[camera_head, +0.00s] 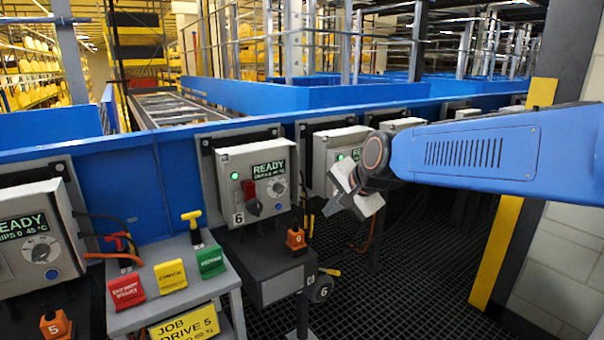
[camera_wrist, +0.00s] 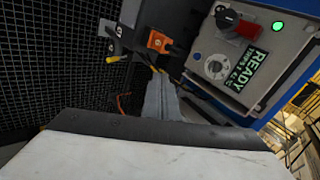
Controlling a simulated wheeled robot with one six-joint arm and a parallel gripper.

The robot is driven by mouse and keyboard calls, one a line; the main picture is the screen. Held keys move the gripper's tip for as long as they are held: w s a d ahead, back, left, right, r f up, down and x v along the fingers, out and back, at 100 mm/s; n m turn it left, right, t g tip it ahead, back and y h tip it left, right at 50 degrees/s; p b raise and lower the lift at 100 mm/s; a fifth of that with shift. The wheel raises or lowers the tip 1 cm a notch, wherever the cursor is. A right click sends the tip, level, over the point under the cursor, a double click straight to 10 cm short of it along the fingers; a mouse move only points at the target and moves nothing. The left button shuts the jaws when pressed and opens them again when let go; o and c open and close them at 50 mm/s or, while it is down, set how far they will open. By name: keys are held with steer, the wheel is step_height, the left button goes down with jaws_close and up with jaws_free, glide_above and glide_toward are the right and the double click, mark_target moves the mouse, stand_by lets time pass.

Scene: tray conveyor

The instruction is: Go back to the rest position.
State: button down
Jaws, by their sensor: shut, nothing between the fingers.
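My gripper (camera_head: 346,201) is at the end of my blue arm, right of the control box numbered 6 (camera_head: 232,170) in the head view. Its white fingers are shut with nothing between them. It hangs in the air in front of the conveyor's blue side, apart from the boxes. In the wrist view, the pale finger surface (camera_wrist: 150,158) fills the bottom. The same box (camera_wrist: 255,55) shows there at the upper right, with a red switch, a grey dial, a green light and a READY display.
A grey stand (camera_head: 165,300) holds red, yellow and green tags and a yellow-handled tool (camera_head: 192,222). An orange plug (camera_head: 296,238) sits below box 6. Another READY box (camera_head: 30,240) is at left. A yellow-black post (camera_head: 510,220) stands at right. Dark grating floor (camera_head: 420,265) lies open between.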

steer(key=s+d+f+n+g+h, duration=0.1)
steer(key=s+d+f+n, duration=0.2)
steer(key=s+d, duration=0.4)
steer(key=s+d+f+n+h, duration=0.2)
steer(key=s+d+f, duration=0.3)
steer(key=s, duration=0.7)
steer(key=s+d+f+n+g+h, duration=0.1)
steer(key=s+d+f+n, duration=0.3)
steer(key=s+d, duration=0.5)
steer(key=shift+s+d+g, duration=0.25)
steer(key=shift+s+g, duration=0.05)
steer(key=shift+s, duration=0.45)
steer(key=shift+r, duration=0.1)
